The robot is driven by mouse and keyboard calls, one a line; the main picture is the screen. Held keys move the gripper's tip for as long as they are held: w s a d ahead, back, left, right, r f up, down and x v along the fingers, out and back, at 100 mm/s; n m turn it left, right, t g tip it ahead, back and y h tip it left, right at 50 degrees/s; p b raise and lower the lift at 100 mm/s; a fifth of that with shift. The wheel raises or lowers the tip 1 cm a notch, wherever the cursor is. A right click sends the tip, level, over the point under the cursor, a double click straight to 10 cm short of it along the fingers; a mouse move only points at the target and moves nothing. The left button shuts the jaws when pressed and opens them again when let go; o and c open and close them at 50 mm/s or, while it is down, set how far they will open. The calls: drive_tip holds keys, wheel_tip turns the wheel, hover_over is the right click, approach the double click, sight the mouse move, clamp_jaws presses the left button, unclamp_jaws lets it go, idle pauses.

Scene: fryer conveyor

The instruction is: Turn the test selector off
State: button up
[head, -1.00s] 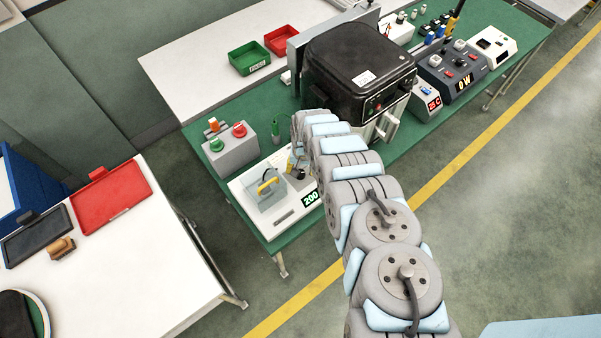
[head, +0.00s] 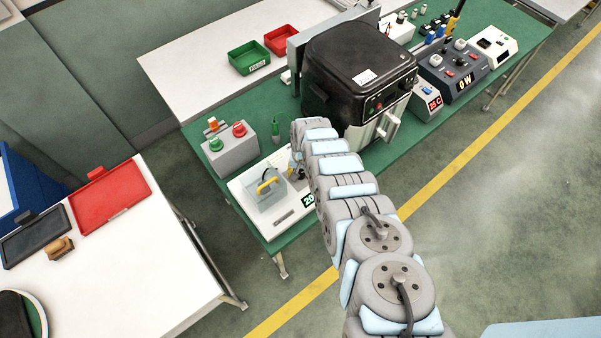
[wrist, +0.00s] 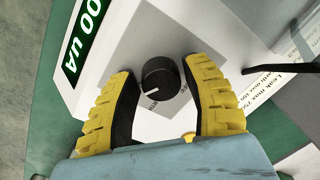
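The test selector is a black round knob (wrist: 160,78) with a white pointer line, on a grey plate of the white tester (wrist: 195,25). In the wrist view its pointer is toward the lower left; the lettering beside it is only partly readable. My gripper (wrist: 168,95) is open, its two yellow-and-black fingers either side of the knob with gaps. I cannot tell whether the fingertips are down at knob height. In the head view the tester (head: 240,190) stands at the bench's near end, and my arm hides the knob.
A grey box with green and red buttons (head: 232,150) stands behind the tester. A black fryer (head: 360,65) is to its right. A clear box with a yellow handle (head: 266,193) sits on the tester. A black cable (wrist: 285,69) is right of my fingers.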

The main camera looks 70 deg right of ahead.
clamp_jaws()
drive_tip(key=n, duration=0.5)
drive_tip(key=shift+n+b, duration=0.4)
drive_tip(key=n, duration=0.4)
drive_tip(key=shift+d, duration=0.1)
drive_tip(key=shift+s+n+b, duration=0.1)
drive_tip(key=shift+n+b, duration=0.3)
drive_tip(key=shift+n, duration=0.4)
idle(1.0)
